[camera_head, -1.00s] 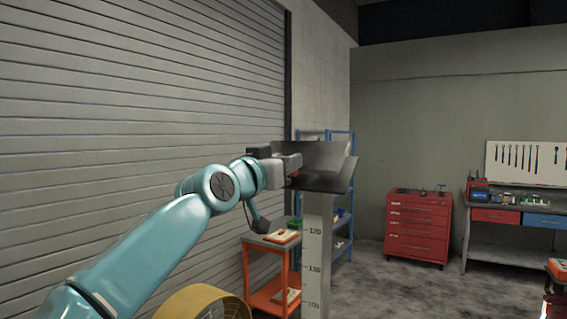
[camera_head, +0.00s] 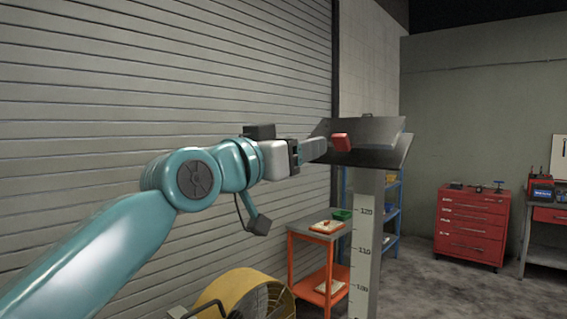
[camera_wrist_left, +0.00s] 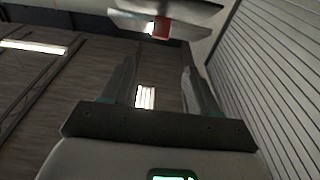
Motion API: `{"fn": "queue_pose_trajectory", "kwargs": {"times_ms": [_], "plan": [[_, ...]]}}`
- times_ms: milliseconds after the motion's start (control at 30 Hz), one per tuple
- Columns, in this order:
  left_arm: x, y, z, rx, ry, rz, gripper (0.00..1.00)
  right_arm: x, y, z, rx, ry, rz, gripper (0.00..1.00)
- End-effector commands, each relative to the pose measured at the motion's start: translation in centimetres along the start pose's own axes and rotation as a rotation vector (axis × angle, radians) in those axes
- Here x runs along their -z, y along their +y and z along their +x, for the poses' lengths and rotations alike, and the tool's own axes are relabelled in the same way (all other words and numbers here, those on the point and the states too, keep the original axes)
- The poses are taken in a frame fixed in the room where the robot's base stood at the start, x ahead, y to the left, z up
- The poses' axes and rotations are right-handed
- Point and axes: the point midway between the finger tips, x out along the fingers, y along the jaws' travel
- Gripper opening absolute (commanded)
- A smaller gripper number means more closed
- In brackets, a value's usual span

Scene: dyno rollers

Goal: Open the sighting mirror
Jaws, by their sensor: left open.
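The sighting mirror (camera_head: 378,134) is a grey metal plate assembly on top of a tall post (camera_head: 367,235) with a number scale. A red tab (camera_head: 341,142) is on its near left side. In the left wrist view the red tab (camera_wrist_left: 161,27) and the pale plates (camera_wrist_left: 195,14) show at the top, beyond the fingertips. My left gripper (camera_head: 318,147) points right, its fingertips close to the tab in the picture. In the wrist view its two fingers (camera_wrist_left: 158,78) are apart with nothing between them. My right gripper is not in view.
A slatted shutter wall (camera_head: 150,80) runs along the left. An orange cart (camera_head: 318,262) stands left of the post, and a blue shelf (camera_head: 392,210) behind it. A yellow drum-shaped fan (camera_head: 238,293) is low in front. A red tool cabinet (camera_head: 471,225) stands at the right.

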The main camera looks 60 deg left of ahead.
Motion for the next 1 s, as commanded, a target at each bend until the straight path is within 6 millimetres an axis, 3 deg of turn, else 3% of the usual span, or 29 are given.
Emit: {"fn": "queue_pose_trajectory", "kwargs": {"times_ms": [100,300,1000], "plan": [[0.1,0.0,-2.1,-0.001,0.001,0.001,0.60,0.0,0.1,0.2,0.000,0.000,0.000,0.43],[0.0,0.0,-3.5,0.000,-0.001,0.001,0.60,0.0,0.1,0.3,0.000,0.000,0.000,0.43],[0.0,0.0,-3.6,0.000,0.000,0.000,0.60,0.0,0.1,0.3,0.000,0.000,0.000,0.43]]}}
